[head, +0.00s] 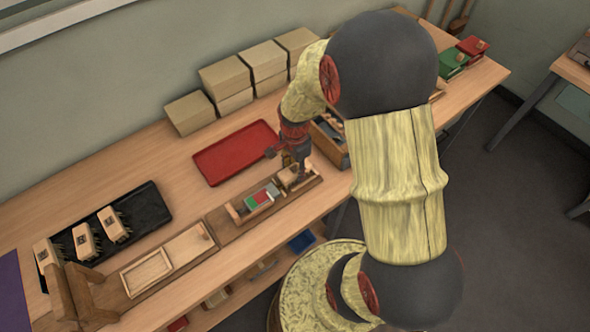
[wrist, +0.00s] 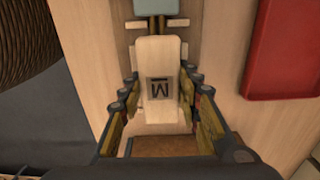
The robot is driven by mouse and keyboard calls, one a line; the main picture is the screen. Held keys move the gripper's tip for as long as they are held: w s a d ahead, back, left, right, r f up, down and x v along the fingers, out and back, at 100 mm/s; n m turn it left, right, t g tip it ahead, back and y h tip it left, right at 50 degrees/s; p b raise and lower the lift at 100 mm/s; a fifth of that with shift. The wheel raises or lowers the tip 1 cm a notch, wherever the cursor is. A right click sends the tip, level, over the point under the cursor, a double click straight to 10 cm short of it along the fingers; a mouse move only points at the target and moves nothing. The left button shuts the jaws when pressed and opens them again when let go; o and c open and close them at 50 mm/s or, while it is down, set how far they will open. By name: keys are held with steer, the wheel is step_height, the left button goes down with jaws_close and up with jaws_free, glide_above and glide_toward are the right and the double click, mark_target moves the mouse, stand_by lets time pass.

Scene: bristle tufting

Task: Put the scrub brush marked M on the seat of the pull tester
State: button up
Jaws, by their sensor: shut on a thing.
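The scrub brush marked M (wrist: 160,70) is a pale wooden block with a dark boxed M on top. My gripper (wrist: 165,110) is shut on it, with a finger on each side. In the head view my gripper (head: 293,172) is over the right end of the pull tester (head: 232,232), a long brown wooden base with a red, green and white gauge panel (head: 258,198). The brush is low over, or resting on, the seat end; I cannot tell if it touches. Its bristles and most of the seat are hidden.
Three more brushes (head: 85,241) lie on a black tray (head: 152,208) at the left. A red tray (head: 236,152) lies behind the tester and also shows in the wrist view (wrist: 283,50). Cardboard boxes (head: 225,76) line the wall. A wooden frame (head: 75,293) stands at front left.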

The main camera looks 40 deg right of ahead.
steer(key=shift+f, duration=0.15)
steer(key=o, duration=1.4)
steer(key=shift+c, duration=0.2)
step_height(320, 180, up, 12)
steer(key=p, duration=0.3)
step_height(320, 180, up, 14)
steer(key=n+t, duration=0.3)
steer(key=n, duration=0.5)
glide_above(295, 169)
steer(key=s+a, duration=0.4)
steer(key=a, duration=0.3)
steer(key=s+a+r+n+t, duration=0.2)
steer(key=s+a+r+n, duration=0.3)
steer(key=s+r+n, duration=0.2)
steer(key=shift+s+r+n+t, duration=0.3)
steer(key=shift+s+n, duration=0.35)
steer(key=shift+n, duration=0.65)
